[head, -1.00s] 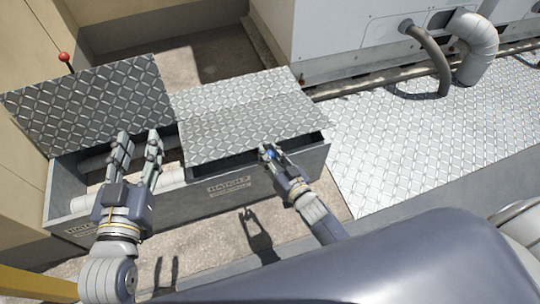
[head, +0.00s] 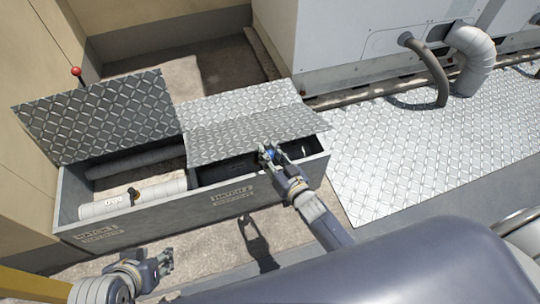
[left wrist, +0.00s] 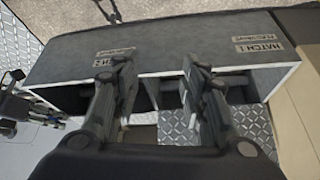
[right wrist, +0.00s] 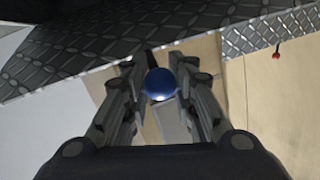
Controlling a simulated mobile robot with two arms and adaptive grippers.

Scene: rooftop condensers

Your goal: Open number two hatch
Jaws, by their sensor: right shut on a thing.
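The number two hatch lid (head: 245,137) is diamond-plate metal on the right half of a grey box, its front edge raised so a dark gap shows. A label (head: 232,196) marks the box front below it. My right gripper (head: 268,155) is shut on a blue knob at the lid's front edge; the knob (right wrist: 160,84) also shows between the fingers in the right wrist view. My left gripper (head: 166,264) is open and empty, low in front of the box; its fingers stand apart in the left wrist view (left wrist: 157,65).
The hatch 1 lid (head: 95,118) stands open, leaning back by the beige wall, with a red knob (head: 76,71) on top. Pipes (head: 135,198) lie inside its compartment. A white condenser unit (head: 370,40) stands behind right, with a diamond-plate walkway (head: 420,140) beside it.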

